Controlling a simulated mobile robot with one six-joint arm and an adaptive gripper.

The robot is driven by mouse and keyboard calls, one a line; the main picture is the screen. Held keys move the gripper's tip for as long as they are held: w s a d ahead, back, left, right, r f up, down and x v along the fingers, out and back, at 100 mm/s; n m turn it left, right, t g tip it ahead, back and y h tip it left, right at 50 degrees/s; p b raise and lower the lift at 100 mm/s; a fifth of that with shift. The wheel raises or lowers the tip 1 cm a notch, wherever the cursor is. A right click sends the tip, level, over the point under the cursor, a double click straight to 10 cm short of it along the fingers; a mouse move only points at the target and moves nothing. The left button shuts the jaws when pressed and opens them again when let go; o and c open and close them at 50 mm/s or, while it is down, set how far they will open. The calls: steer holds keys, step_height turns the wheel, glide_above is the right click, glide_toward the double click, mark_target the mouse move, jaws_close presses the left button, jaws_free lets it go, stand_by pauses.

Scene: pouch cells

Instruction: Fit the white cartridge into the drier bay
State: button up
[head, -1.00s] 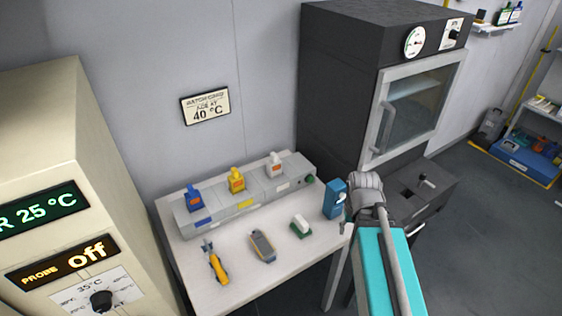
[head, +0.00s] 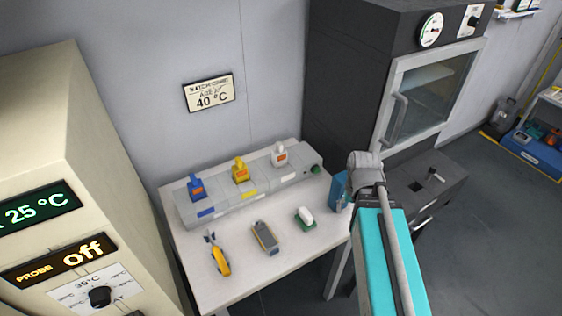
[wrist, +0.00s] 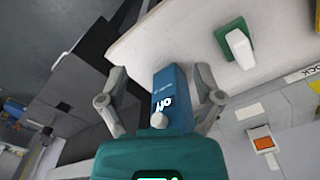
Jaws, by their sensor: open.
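In the head view the box (head: 337,190) is partly hidden by my arm. Nothing in view is clearly marked as the drier bay.
On the white table (head: 250,290) lie a yellow-handled tool (head: 219,258), a grey-and-yellow device (head: 265,237) and a green-based white block (head: 306,217). A dark oven (head: 350,75) stands behind right. A dark box (head: 425,180) with a handle stands right of the table.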

steer(key=w+a+r+m+p, duration=0.35)
steer(key=w+a, duration=0.25)
steer(key=w, duration=0.2)
steer(key=w+a+r+m+p, duration=0.3)
steer(key=w+a+r+p, duration=0.25)
steer(key=w, duration=0.25)
step_height(320, 180, up, 5)
steer(key=m+p, duration=0.5)
glide_above(279, 143)
steer(key=shift+d+r+n, duration=0.1)
steer(key=shift+d+n, duration=0.05)
steer(key=shift+n, duration=0.1)
step_height(279, 143, down, 9)
steer(key=b, duration=0.8)
steer(key=shift+r+b, duration=0.15)
steer(key=shift+b, duration=0.2)
steer(key=shift+f+b, duration=2.6)
jaws_close()
